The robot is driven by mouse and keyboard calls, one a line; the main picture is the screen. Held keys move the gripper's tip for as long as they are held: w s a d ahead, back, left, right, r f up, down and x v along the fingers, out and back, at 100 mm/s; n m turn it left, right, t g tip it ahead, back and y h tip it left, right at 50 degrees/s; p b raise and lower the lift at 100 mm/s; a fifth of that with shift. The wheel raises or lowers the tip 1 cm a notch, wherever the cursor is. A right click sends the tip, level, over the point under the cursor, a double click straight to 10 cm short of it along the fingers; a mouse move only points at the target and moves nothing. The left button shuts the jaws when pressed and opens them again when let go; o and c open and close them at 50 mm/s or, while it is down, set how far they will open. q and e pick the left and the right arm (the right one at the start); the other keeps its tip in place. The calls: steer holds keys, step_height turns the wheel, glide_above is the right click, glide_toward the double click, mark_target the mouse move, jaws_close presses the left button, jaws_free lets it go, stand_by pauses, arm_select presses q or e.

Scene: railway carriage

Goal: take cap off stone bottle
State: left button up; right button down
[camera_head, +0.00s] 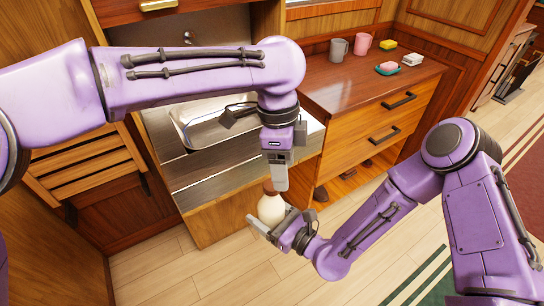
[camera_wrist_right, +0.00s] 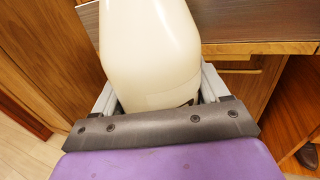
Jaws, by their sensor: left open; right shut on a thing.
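The stone bottle (camera_head: 271,209) is cream-coloured and stands roughly upright in my right gripper (camera_head: 270,225). That gripper is shut on the bottle's body, in the air in front of the sink cabinet. In the right wrist view the bottle (camera_wrist_right: 152,45) fills the space between the fingers; its top is out of frame. A brown cap (camera_head: 269,186) shows at the bottle's top in the head view, partly hidden by my left gripper. My left gripper (camera_head: 280,182) is open and points down right at the cap. I cannot tell whether its fingers touch the cap.
A metal sink (camera_head: 205,125) is set in the counter behind the left arm. The wooden counter (camera_head: 340,88) to the right holds a grey mug (camera_head: 338,48), a pink mug (camera_head: 362,44), a yellow sponge (camera_head: 388,45) and a soap dish (camera_head: 388,70). The floor in front is clear.

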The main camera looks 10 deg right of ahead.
mark_target(272, 185)
arm_select(q)
steer(key=a+r+m, duration=0.1)
steer(key=m, duration=0.1)
steer(key=w+a+r+m+t+y, duration=0.1)
steer(key=m, duration=0.1)
steer(key=shift+w+r, duration=0.2)
steer(key=shift+s+f+m, duration=0.1)
steer(key=shift+f+m, duration=0.2)
steer(key=shift+m, duration=0.1)
step_height(272, 185, down, 7)
steer(key=shift+f, duration=0.2)
steer(key=c, duration=1.1)
steer(key=n, duration=0.3)
steer(key=shift+a, duration=0.1)
steer(key=n, duration=0.6)
steer(key=shift+s, duration=0.1)
